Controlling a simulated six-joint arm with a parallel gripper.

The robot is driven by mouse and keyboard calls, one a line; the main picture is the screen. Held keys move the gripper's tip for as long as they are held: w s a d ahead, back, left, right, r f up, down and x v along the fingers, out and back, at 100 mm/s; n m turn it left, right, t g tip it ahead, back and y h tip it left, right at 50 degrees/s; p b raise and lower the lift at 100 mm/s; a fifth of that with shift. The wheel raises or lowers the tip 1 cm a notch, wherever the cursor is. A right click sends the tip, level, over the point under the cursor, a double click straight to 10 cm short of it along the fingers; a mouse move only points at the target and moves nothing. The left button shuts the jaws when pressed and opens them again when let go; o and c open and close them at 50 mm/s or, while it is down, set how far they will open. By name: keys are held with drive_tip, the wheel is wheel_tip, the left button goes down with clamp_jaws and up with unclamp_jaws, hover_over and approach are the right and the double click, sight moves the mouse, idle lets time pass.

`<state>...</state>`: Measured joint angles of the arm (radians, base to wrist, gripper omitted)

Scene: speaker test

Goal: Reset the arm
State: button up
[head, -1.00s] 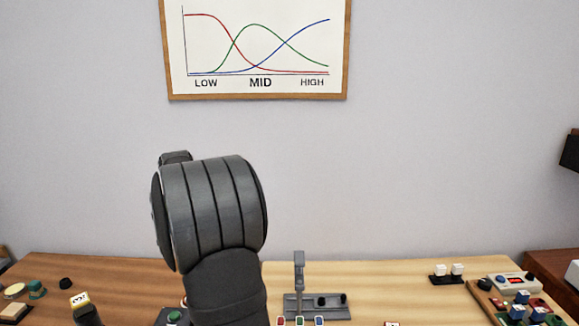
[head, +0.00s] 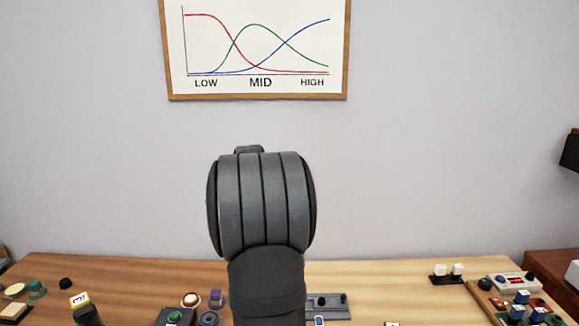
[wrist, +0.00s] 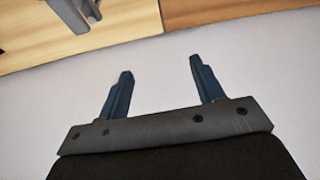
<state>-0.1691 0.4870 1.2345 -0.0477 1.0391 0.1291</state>
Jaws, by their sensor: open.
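My gripper (wrist: 159,82) shows in the wrist view with its two dark blue fingers spread apart and nothing between them. Pale grey floor or wall lies behind the fingers, and the edge of the wooden table (wrist: 205,10) crosses the top. In the head view my dark grey arm stands upright near the middle and hides part of the table behind it. The gripper itself does not show in the head view.
A grey fixture (head: 328,304) is partly hidden behind my arm. A green-buttoned box (head: 174,317) and a purple block (head: 216,298) sit left of it. A framed chart (head: 257,97) hangs on the wall.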

drive_tip(key=d, duration=0.3)
drive_tip(key=shift+w+d+m, duration=0.1)
drive_tip(key=shift+m, duration=0.2)
